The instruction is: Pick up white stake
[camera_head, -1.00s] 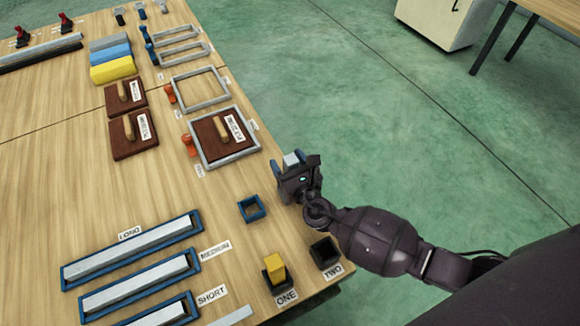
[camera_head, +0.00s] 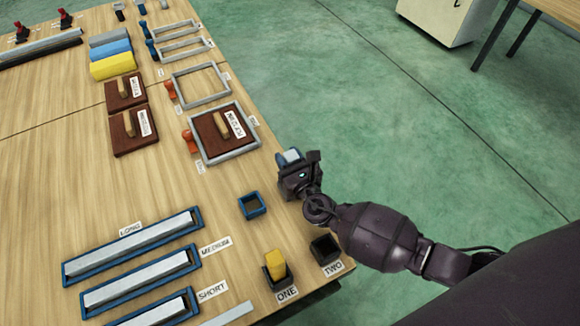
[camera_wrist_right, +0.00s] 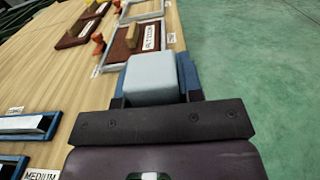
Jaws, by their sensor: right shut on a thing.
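The white stake (camera_head: 292,155) shows as a pale block end at my right gripper (camera_head: 290,161), by the table's right edge. In the right wrist view, the stake (camera_wrist_right: 150,78) sits between the blue fingers of my right gripper (camera_wrist_right: 157,88), which is shut on it. Its lower part is hidden by the gripper, and I cannot tell whether it touches the table. My left gripper is not in view.
A blue square holder (camera_head: 252,206) with an empty opening is nearest the gripper. A yellow block (camera_head: 275,263) stands in holder ONE, and dark holder TWO (camera_head: 325,250) is beside it. Blue trays (camera_head: 200,219) hold white bars. A framed brown board (camera_head: 222,132) lies behind.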

